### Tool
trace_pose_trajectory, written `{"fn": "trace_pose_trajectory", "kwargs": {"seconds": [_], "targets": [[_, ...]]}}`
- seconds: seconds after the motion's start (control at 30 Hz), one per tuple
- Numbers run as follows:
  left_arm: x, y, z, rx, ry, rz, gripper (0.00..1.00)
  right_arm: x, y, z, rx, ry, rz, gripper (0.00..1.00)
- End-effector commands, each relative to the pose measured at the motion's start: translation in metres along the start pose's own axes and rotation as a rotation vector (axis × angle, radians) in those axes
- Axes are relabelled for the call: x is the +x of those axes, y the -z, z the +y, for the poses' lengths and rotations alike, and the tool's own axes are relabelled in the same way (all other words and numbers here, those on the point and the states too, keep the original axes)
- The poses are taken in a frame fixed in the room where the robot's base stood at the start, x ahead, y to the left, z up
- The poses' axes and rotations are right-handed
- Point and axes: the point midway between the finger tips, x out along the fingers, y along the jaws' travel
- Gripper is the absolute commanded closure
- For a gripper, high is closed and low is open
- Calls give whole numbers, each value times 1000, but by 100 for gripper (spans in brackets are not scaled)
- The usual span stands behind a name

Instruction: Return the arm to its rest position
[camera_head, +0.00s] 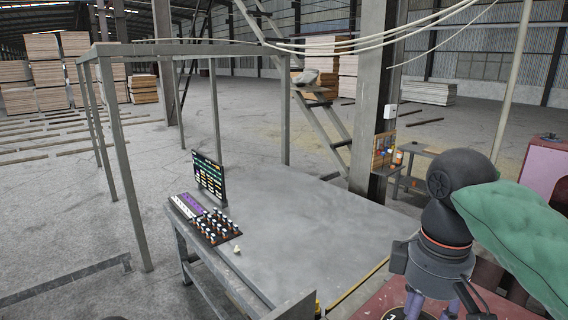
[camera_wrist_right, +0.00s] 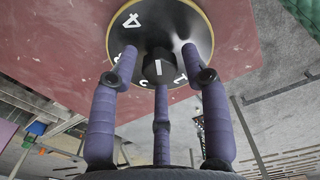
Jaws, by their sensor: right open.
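My right gripper (camera_head: 438,300) is at the lower right of the head view, pointing down over a red surface. In the right wrist view my right gripper (camera_wrist_right: 160,62) shows its purple fingers spread open with nothing gripped. Its fingertips are over a black round dial (camera_wrist_right: 188,22) with a yellow rim and white digits. A dark knob (camera_wrist_right: 152,68) at the dial's middle sits between the fingers; I cannot tell whether they touch it. In the head view the dial (camera_head: 393,314) is partly cut off by the bottom edge. My left gripper is not in view.
The red surface (camera_wrist_right: 245,45) bears the dial. To the left, a grey table (camera_head: 310,220) holds a control panel with knobs (camera_head: 212,227) and an upright screen (camera_head: 209,178). A grey frame (camera_head: 130,190) and pillar (camera_head: 372,90) stand around it. Most of the grey tabletop is clear.

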Motion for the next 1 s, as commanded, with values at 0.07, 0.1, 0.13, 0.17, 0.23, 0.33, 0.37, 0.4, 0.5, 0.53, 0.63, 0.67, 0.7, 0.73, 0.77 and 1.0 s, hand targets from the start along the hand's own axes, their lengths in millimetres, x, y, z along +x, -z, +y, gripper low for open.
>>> {"fn": "trace_pose_trajectory", "kwargs": {"seconds": [0.07, 0.1, 0.13, 0.17, 0.23, 0.33, 0.37, 0.4, 0.5, 0.53, 0.63, 0.67, 0.7, 0.73, 0.77, 1.0], "targets": [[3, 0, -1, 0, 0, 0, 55, 1, 0, 0, -62, 0, 0, 53], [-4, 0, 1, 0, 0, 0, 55, -8, 0, 0, -65, 0, 0, 53], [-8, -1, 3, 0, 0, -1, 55, -13, 0, 0, -63, 0, 1, 53], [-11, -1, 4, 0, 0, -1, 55, -18, 0, 0, -62, -1, 1, 53], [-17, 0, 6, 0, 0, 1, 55, -26, 0, 0, -61, -1, 2, 53], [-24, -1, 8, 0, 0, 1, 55, -35, 0, 0, -60, 0, 1, 53], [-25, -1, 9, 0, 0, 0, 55, -37, 0, 0, -60, 0, 0, 53], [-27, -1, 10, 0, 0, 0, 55, -39, 0, 0, -59, 0, 0, 53], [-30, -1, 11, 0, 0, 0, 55, -42, 0, 0, -59, 0, 0, 53], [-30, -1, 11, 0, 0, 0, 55, -42, 0, 0, -59, 0, 0, 53], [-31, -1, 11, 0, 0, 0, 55, -43, 0, 0, -58, 0, 0, 53], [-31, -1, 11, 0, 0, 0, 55, -43, 0, 0, -58, 0, 0, 53], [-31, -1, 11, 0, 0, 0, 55, -43, 0, 0, -58, 0, 0, 53], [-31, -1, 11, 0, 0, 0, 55, -43, 0, 0, -58, 0, 0, 53], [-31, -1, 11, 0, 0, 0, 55, -43, 0, 0, -58, 0, 0, 53], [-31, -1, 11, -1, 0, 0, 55, -43, 0, 0, -58, 0, -1, 53]]}}
